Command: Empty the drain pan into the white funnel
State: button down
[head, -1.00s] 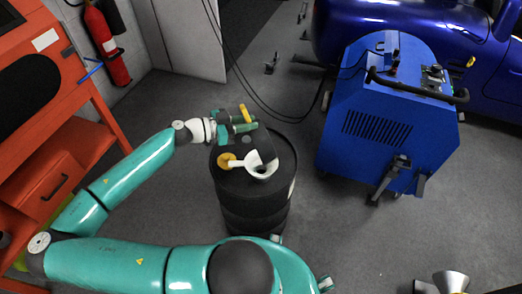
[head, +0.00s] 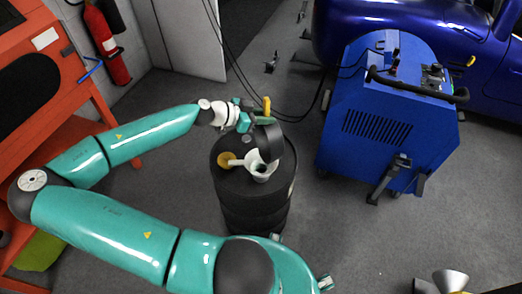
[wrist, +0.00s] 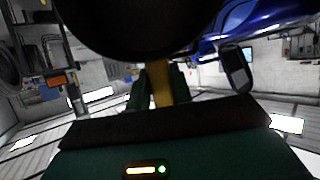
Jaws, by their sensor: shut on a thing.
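The drain pan (head: 268,141) is dark and round, and it hangs steeply tilted, nearly on edge, over the white funnel (head: 259,172). The funnel sits on top of the black drum (head: 253,212), and the pan partly hides its far side. My gripper (head: 256,117) is shut on the pan's yellow handle (head: 267,103). In the wrist view the handle (wrist: 161,88) stands between the two fingers, and the pan's dark underside or wall (wrist: 140,25) fills the top. I cannot see any liquid or the pan's inside.
A yellow round piece (head: 225,160) lies on the drum left of the funnel. A blue machine (head: 385,125) stands right of the drum, and an orange cabinet (head: 50,110) stands at the left. Black cables (head: 225,60) hang behind the drum. The floor between is clear.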

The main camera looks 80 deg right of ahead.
jog(key=shift+s+d+f+t+y+p, duration=0.15)
jog(key=shift+s+d+t+y, duration=0.2)
jog(key=shift+s+d, duration=0.35)
jog(key=shift+s+d+f+t+y+p, duration=0.2)
jog(key=shift+s+d+t, duration=0.25)
jog(key=shift+s, duration=0.45)
jog(key=shift+s+d+f+t+y+p, duration=1.15)
jog(key=shift+s+d+f+t+y, duration=1.55)
jog(key=shift+s, duration=2.35)
jog(key=s+d+f+t+y+p, duration=0.1)
jog(key=s+d+f+t+y, duration=0.1)
jog(key=f, duration=0.6)
jog(key=s+d+f+t+y+p, duration=0.1)
jog(key=s+d+f+t+p, duration=0.1)
jog(key=s+d+f+t, duration=0.3)
jog(key=shift+s+d+f+t+y, duration=0.35)
jog(key=shift+s+d+f, duration=0.8)
jog(key=shift+s+f, duration=0.5)
jog(key=shift+s+r, duration=0.1)
jog(key=shift+r, duration=0.05)
